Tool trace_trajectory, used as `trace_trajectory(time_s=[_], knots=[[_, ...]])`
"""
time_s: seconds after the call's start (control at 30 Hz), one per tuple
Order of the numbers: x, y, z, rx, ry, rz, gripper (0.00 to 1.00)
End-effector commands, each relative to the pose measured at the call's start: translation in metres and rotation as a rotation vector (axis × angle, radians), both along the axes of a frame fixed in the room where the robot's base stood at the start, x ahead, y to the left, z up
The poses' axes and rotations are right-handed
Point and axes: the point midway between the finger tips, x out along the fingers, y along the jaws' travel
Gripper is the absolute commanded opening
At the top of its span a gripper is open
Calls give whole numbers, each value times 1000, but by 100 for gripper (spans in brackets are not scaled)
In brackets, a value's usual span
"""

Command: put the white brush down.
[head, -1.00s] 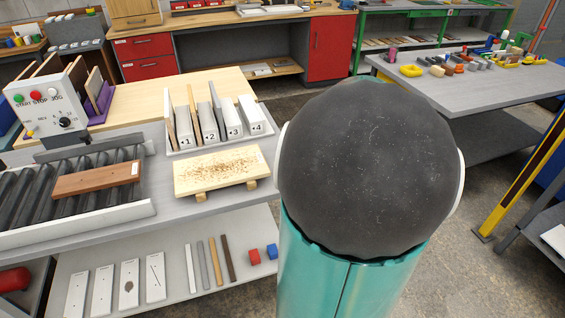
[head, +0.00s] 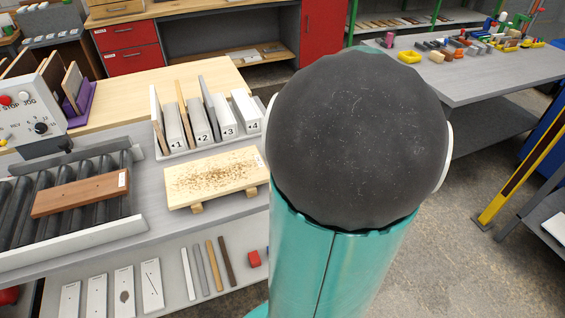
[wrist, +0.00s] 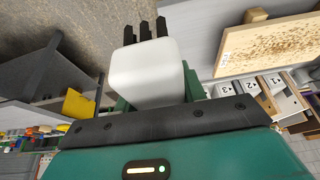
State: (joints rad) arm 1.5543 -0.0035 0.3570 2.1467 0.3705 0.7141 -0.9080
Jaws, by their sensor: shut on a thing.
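In the wrist view the white brush (wrist: 146,72) shows as a pale block with dark bristle-like prongs at its far end. My gripper (wrist: 150,92) is shut on it, with green finger parts at both sides. The brush is up off the bench, with grey floor behind it and the bench to the right. In the head view my own arm, a dark round joint above a teal link, hides the gripper and brush.
A pale board with brown crumbs (head: 216,176) rests on small feet on the grey bench (head: 150,177). Behind it is a numbered rack (head: 206,138). A brown board (head: 82,193) lies on rollers at left. The lower shelf (head: 168,262) holds strips and plates.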

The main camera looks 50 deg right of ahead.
Motion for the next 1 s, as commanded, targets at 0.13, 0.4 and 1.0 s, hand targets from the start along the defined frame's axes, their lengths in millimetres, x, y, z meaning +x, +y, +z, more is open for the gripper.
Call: trace_trajectory(time_s=[0.13,0.4,1.0], knots=[[2,1,-2,2,0,2,16],[48,0,-25,4,0,6,16],[134,-8,-96,1,-1,2,16]])
